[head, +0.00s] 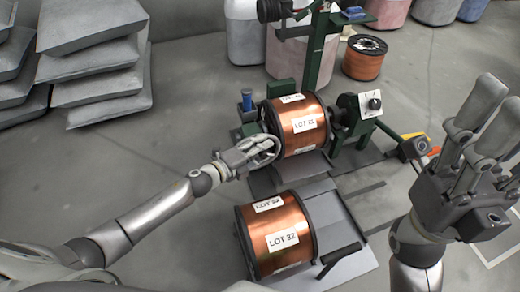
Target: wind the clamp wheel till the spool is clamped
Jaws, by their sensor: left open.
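A copper spool labelled LOT (303,126) sits in a green winding stand (318,62), between its left side and the green right-hand post (350,120). A thin grey ring, seemingly the clamp wheel (277,148), shows at the spool's left end. It is mostly hidden by my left gripper (258,152), which is open with its fingers at the ring; I cannot tell whether they touch it. The gap between clamp and spool is hidden. My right gripper (480,125) is raised at the right, fingers extended and apart, empty and away from the stand.
A second copper spool, LOT 32 (277,238), lies on a grey plate (335,222) in front of the stand. A smaller spool (364,60) stands behind. Stacked grey sacks (95,55) are at the left, bins (436,8) at the back. Floor between sacks and stand is clear.

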